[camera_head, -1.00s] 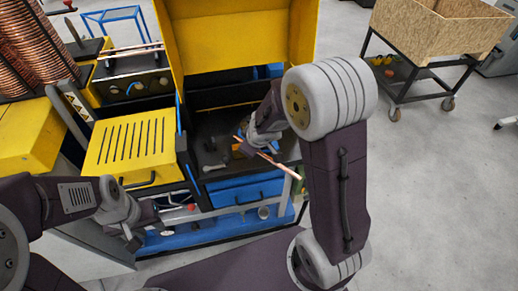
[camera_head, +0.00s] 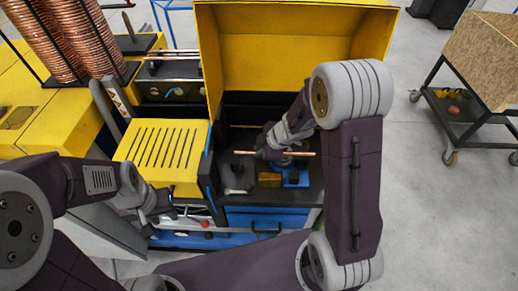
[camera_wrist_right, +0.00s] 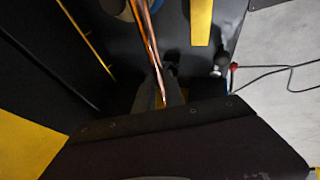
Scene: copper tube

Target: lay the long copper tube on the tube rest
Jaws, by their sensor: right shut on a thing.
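A long thin copper tube (camera_head: 300,154) is held by my right gripper (camera_head: 268,152) inside the open yellow machine, above its dark floor. It lies nearly level across the head view, with an end out on either side of the gripper. In the right wrist view the tube (camera_wrist_right: 150,45) runs up from between the fingers (camera_wrist_right: 163,92). My left gripper (camera_head: 152,220) is low at the left, by the front of the machine, away from the tube; its finger opening is too small to tell. I cannot clearly identify the tube rest.
A brown-yellow block (camera_head: 269,180) and a blue block (camera_head: 297,179) stand on the machine floor. A yellow slotted cover (camera_head: 165,150) is left of the opening. Copper coils (camera_head: 65,40) stand at the far left. A wooden bin cart (camera_head: 485,60) stands on open floor at right.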

